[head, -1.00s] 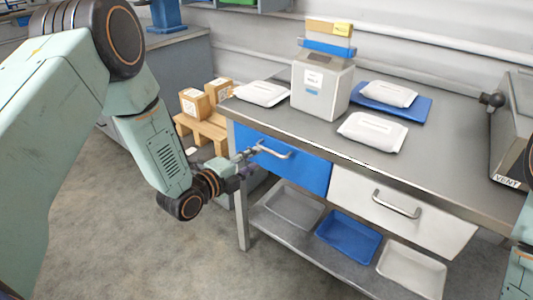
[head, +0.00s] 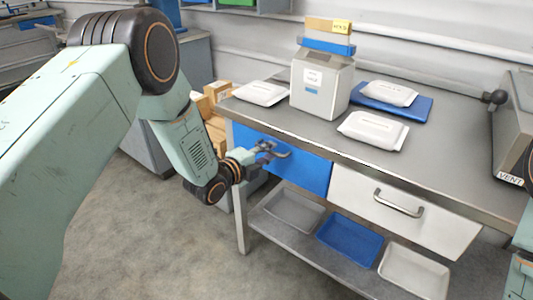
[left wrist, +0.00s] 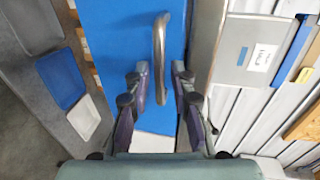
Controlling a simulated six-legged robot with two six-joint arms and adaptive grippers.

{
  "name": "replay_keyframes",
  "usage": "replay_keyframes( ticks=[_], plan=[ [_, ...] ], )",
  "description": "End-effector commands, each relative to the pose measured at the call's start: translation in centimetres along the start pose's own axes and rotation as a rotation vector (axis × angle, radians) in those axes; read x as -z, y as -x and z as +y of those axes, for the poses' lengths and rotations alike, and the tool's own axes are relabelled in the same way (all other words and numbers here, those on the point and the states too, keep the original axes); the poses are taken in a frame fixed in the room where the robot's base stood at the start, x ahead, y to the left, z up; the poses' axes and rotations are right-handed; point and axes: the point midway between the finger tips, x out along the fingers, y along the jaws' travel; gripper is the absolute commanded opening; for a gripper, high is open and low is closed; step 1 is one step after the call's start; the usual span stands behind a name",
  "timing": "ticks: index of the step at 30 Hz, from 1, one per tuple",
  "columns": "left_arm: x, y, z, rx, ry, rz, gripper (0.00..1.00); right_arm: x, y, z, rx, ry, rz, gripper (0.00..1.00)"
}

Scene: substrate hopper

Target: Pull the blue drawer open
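The blue drawer (head: 308,172) sits at the left under the workbench top, and its front looks flush with the bench. Its grey bar handle (head: 283,154) is partly covered by my left gripper (head: 265,148) in the head view. In the left wrist view the drawer front (left wrist: 115,30) fills the middle, with the handle (left wrist: 160,45) standing out from it. My left gripper (left wrist: 160,68) is open, its fingers on either side of the handle's near part with gaps showing. I cannot tell whether either finger touches it. My right gripper is out of view.
A white drawer (head: 350,200) is beside the blue one. The lower shelf holds a grey tray (head: 293,207), a blue tray (head: 348,240) and a white tray (head: 413,272). White packs (head: 373,130) and a grey bin (head: 321,85) stand on the bench. The floor in front is clear.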

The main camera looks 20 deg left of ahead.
Motion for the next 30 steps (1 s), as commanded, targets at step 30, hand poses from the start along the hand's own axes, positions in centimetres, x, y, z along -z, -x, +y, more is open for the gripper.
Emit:
replay_keyframes(
  ticks=[30],
  plan=[
    [-0.06, 0.16, -0.01, 0.000, 0.001, -0.002, 0.00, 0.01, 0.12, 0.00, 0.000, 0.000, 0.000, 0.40]
  ],
)
